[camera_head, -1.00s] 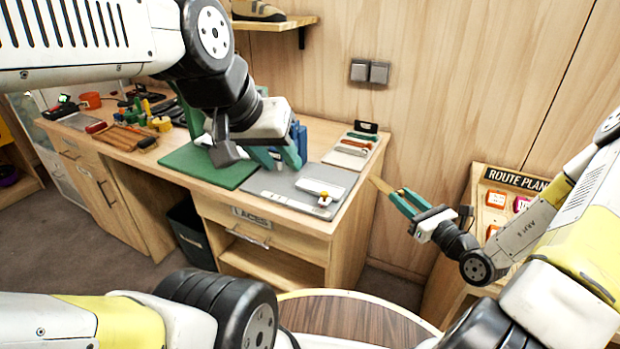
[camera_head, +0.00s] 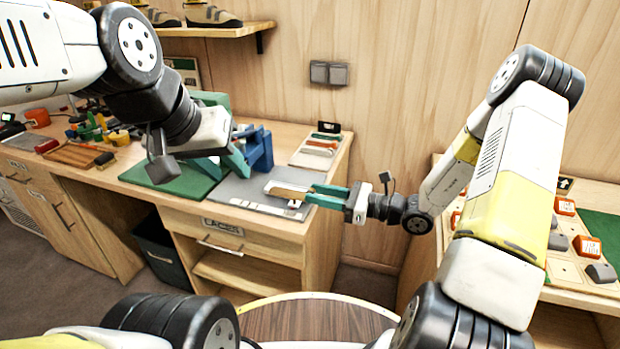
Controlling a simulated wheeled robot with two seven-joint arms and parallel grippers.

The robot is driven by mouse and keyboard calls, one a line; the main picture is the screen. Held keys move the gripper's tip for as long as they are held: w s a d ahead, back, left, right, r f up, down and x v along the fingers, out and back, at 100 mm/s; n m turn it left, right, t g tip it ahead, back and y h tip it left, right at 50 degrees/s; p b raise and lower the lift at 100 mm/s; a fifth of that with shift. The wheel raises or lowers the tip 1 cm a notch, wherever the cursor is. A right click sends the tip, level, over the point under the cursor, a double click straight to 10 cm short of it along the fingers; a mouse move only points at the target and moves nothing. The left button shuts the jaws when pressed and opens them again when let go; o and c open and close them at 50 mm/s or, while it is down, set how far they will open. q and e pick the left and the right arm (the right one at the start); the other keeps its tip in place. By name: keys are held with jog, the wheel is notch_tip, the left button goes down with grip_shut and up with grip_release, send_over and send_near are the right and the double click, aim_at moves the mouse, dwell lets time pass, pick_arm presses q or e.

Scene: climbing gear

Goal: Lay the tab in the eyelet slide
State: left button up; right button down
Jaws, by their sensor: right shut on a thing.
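My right gripper (camera_head: 326,194) has green fingers and is shut on a thin tan-brown tab (camera_head: 289,192), which points left. The tab lies over a small white fixture (camera_head: 270,184) on the grey mat (camera_head: 233,188); this is probably the eyelet slide. The tab and fingers cover part of it, and I cannot tell whether the tab touches it. My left gripper (camera_head: 236,163) is at the back of the bench beside a blue stand (camera_head: 259,148). Its green fingers are partly hidden by the wrist, so their opening is unclear.
A green mat (camera_head: 172,184) lies left of the grey one. A tray with several coloured strips (camera_head: 318,148) is behind to the right. Tools and a wooden rack (camera_head: 78,155) crowd the bench's left end. A board with orange blocks (camera_head: 588,247) stands at the right.

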jog(key=w, duration=0.2)
jog(key=w+a, duration=0.1)
jog(key=w, duration=0.4)
jog(key=shift+w+a+f, duration=0.3)
jog(key=shift+f, duration=1.8)
jog(key=shift+f, duration=0.1)
jog(key=c, duration=1.3)
grip_release()
jog(key=shift+c, duration=0.2)
